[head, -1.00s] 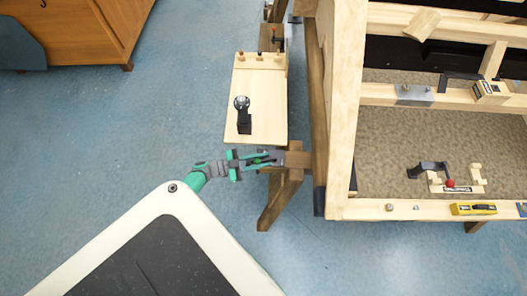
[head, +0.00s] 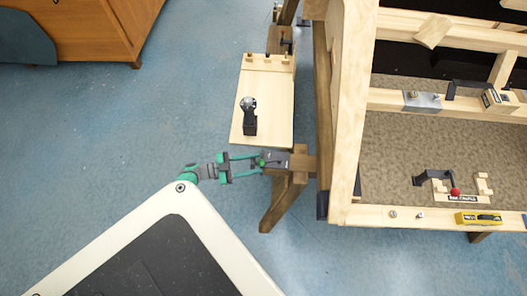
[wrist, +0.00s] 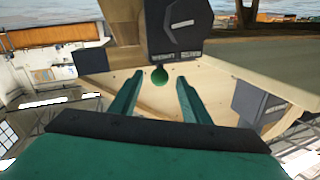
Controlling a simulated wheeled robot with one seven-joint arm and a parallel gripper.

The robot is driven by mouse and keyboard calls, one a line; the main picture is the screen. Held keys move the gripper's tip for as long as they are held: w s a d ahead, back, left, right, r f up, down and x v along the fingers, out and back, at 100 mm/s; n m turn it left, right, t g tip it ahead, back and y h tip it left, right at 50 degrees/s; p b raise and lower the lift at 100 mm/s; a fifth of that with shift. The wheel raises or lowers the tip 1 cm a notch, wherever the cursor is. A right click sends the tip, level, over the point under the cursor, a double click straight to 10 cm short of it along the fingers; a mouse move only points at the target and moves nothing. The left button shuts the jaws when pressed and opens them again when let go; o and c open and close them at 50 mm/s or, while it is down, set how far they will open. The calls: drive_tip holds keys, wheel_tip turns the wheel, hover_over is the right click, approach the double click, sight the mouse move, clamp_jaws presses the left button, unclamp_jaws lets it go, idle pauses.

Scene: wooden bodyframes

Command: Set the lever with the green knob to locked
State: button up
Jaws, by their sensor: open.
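The green knob (head: 262,162) is at the left end of a dark lever mount (head: 278,160) on a wooden post, in the head view. In the wrist view the round green knob (wrist: 160,77) sits just below a black block (wrist: 180,28) with small labels that I cannot read clearly. The lever's arm is mostly hidden behind the knob. My gripper (head: 258,164) is open, its two green fingers pointing right at the mount. In the wrist view the knob shows between the fingertips of my gripper (wrist: 160,84), apart from both; how deep it lies between them is unclear.
A wooden shelf (head: 275,95) with a black upright device (head: 249,115) stands just behind my gripper. A wooden frame (head: 345,110) rises at right, with a red-knobbed lever (head: 455,192) inside. An orange cabinet (head: 90,30) stands far left. Blue floor (head: 120,130) is clear.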

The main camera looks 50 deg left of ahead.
drive_tip(key=shift+v, duration=2.7)
drive_tip(key=shift+c, duration=0.4)
drive_tip(key=shift+a, duration=0.15)
drive_tip(key=c, duration=1)
drive_tip(key=shift+s+r, duration=0.35)
drive_tip(key=shift+s, duration=0.15)
clamp_jaws()
drive_tip(key=s+d+r+n+y, duration=0.25)
drive_tip(key=s+d, duration=0.25)
drive_tip(key=d, duration=0.7)
drive_tip(key=s+d+r+n+y, duration=0.1)
drive_tip(key=s+d+r+y, duration=0.4)
drive_tip(key=d, duration=0.6)
drive_tip(key=w+d+r+n+y, duration=0.1)
drive_tip(key=d+r+n, duration=0.4)
drive_tip(key=d+r, duration=1.1)
drive_tip(key=shift+w+d+r+y, duration=0.2)
drive_tip(key=shift+w+r+y, duration=0.2)
drive_tip(key=shift+r, duration=0.3)
